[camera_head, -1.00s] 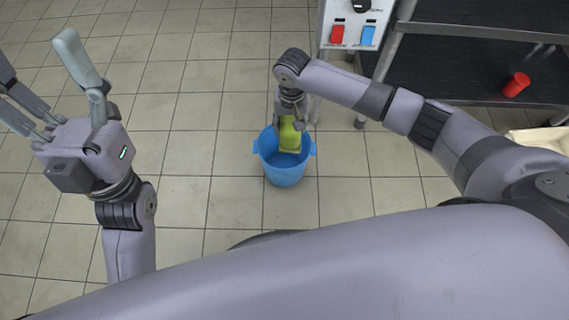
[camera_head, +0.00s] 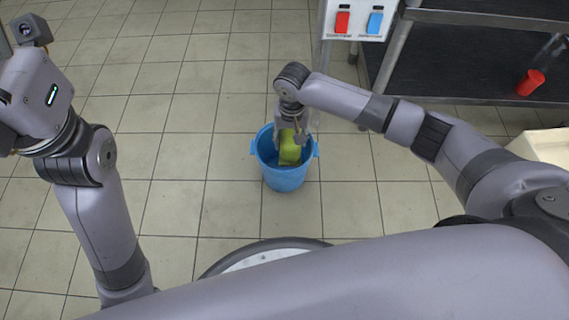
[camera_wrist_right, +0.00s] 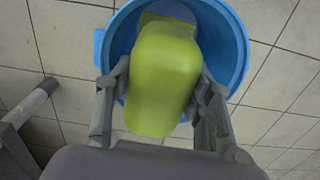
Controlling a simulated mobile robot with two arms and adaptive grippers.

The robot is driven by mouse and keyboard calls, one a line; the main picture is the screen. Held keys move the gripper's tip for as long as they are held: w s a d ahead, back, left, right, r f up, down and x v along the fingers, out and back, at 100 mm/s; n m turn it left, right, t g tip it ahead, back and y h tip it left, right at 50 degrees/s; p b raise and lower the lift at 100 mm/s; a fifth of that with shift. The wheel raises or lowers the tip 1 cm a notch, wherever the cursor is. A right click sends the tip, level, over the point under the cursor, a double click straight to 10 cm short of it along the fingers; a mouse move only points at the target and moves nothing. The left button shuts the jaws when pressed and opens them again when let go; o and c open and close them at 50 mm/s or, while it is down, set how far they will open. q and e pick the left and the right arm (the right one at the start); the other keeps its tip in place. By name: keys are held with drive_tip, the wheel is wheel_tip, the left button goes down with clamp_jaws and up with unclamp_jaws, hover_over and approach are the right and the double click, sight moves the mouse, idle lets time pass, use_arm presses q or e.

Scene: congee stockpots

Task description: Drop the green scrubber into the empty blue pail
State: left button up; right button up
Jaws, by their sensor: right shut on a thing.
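The green scrubber (camera_head: 290,153) is held in my right gripper (camera_head: 292,136), over the mouth of the blue pail (camera_head: 286,180), its lower part seeming to dip inside the rim. In the right wrist view the scrubber (camera_wrist_right: 165,80) sits between the two fingers, with the pail's blue rim (camera_wrist_right: 238,45) around and beyond it. The pail stands upright on the floor; the scrubber and gripper hide part of its inside. My left gripper's body (camera_head: 35,95) is at the left edge, with its fingers out of the frame.
A dark shelf rack (camera_head: 470,60) with a metal post stands at the upper right, bearing a red cup (camera_head: 530,83). A panel with red and blue switches (camera_head: 358,20) is behind the pail. The tiled floor (camera_head: 180,110) left of the pail is clear.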

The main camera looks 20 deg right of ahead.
idle(0.3)
drive_tip(key=o, duration=1.1)
wheel_tip(320, 180, up, 12)
drive_tip(key=shift+f, duration=0.1)
idle(0.3)
